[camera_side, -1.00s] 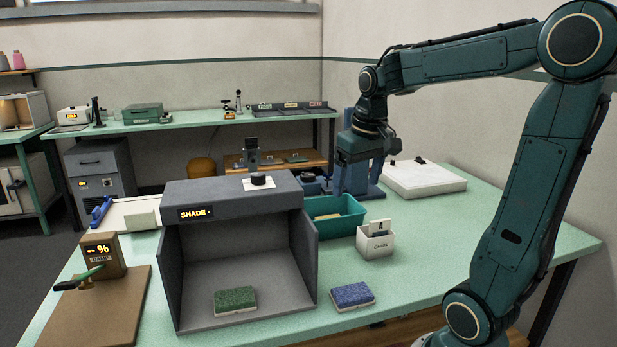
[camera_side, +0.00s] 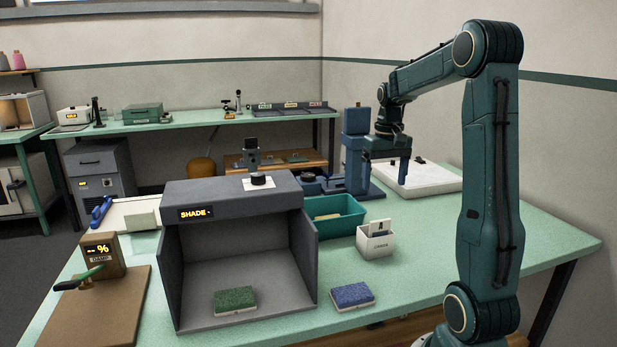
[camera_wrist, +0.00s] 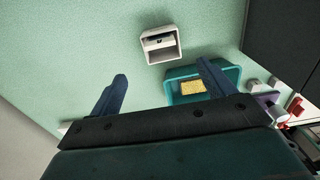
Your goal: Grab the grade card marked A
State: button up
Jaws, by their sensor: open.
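In the wrist view the box (camera_wrist: 147,53) shows from above, beyond and between my fingertips, with the cards seen only as thin edges. My gripper (camera_side: 388,176) is open and empty, pointing down, above and behind the box in the side view. In the wrist view my gripper (camera_wrist: 161,70) has its two blue fingers spread wide.
A teal bin (camera_side: 352,221) with a yellow item stands close left of the box. A blue stand (camera_side: 356,150) is near my gripper. The table right of the box is clear.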

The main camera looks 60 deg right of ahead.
aim_at(380, 222)
jog(key=shift+f, duration=4)
jog(key=shift+f, duration=2.6)
jog(key=c, duration=1.1)
